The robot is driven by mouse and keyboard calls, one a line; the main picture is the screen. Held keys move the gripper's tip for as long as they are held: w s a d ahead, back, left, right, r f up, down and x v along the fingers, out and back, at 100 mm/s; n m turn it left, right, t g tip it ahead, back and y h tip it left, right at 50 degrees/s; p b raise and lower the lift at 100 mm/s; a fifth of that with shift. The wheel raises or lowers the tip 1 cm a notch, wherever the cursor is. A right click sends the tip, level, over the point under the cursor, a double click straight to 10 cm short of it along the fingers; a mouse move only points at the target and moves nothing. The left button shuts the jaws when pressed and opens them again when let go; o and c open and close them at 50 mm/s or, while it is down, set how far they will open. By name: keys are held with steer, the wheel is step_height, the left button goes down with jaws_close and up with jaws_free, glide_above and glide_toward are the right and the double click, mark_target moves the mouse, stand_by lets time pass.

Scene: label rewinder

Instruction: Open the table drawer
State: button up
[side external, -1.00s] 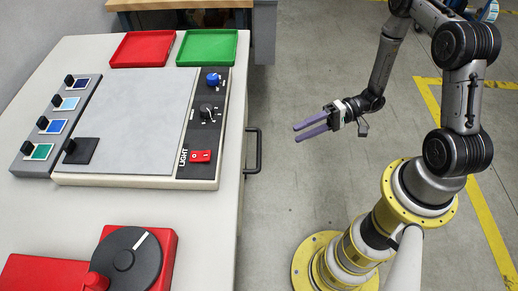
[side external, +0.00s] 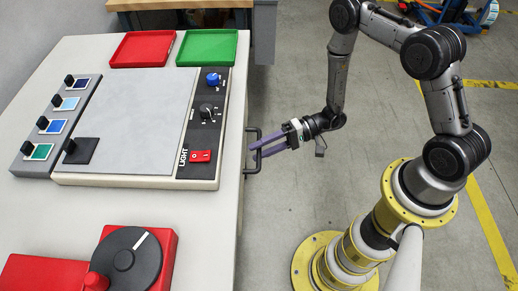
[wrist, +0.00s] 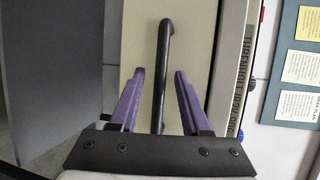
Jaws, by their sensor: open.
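The table drawer's black bar handle (side external: 247,152) sticks out from the right side of the white table (side external: 215,262). My gripper (side external: 254,149) is at the handle, its purple fingers pointing left toward the table side. In the wrist view, my gripper (wrist: 159,75) is open, with one finger on each side of the handle (wrist: 161,70). The handle runs between the fingers, and a gap shows on both sides. The pale drawer front (wrist: 190,25) is behind it. The drawer looks closed, though its edges are mostly hidden in the side view.
On the table are a control panel with a red light switch (side external: 201,156), a red tray (side external: 143,49), a green tray (side external: 207,47), and a red unit with a dark dial (side external: 125,258). The floor (side external: 285,220) right of the table is clear.

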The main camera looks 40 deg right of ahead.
steer(key=shift+w+a, duration=0.1)
steer(key=shift+a, duration=0.2)
jaws_close()
stand_by(1.3)
